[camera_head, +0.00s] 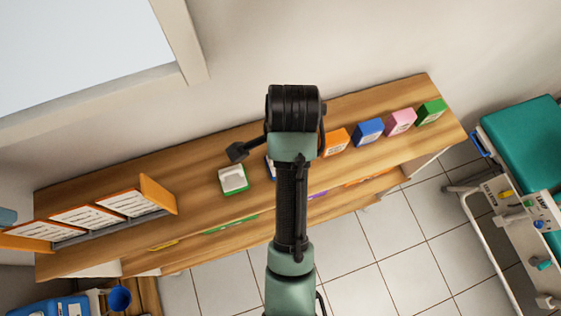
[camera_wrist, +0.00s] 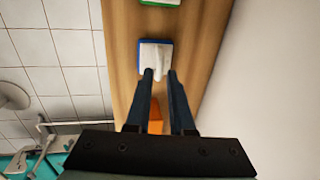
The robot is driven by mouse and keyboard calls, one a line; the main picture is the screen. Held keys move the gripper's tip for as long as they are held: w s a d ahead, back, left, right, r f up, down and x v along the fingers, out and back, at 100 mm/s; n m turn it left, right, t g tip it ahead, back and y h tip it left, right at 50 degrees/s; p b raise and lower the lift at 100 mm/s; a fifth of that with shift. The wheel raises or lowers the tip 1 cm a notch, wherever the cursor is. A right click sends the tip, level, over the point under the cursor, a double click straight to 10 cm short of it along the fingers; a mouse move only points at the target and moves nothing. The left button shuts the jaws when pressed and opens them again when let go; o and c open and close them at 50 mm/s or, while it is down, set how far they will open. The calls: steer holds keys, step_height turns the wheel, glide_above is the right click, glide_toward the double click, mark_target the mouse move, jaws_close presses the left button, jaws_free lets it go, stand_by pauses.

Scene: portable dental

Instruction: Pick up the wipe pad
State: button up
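In the wrist view, a blue-edged box with a white top (camera_wrist: 145,55) lies on the wooden shelf top, and a white wipe-like piece (camera_wrist: 157,56) stands up from it. I take this piece as the wipe pad. My gripper (camera_wrist: 161,74) is open, with its two dark fingertips at the near edge of that box. The white piece lies ahead of and between them; contact cannot be told.
A green-and-white box (camera_head: 234,179) lies to the left on the wooden shelf (camera_head: 195,160). Orange (camera_head: 336,141), blue (camera_head: 368,131), pink (camera_head: 400,122) and green (camera_head: 431,111) boxes stand to the right. A document rack (camera_head: 158,194) is at left; a teal-topped cart (camera_head: 525,140) is at right.

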steer(key=shift+w+a+f+p, duration=0.15)
steer(key=shift+f+p, duration=0.15)
steer(key=shift+f, duration=0.65)
steer(key=shift+w+f+p, duration=0.15)
steer(key=shift+f+p, duration=0.1)
steer(key=shift+f, duration=0.65)
steer(key=shift+w+a+f+p, duration=0.15)
steer(key=shift+f+p, duration=0.15)
steer(key=shift+f, duration=0.65)
jaws_close()
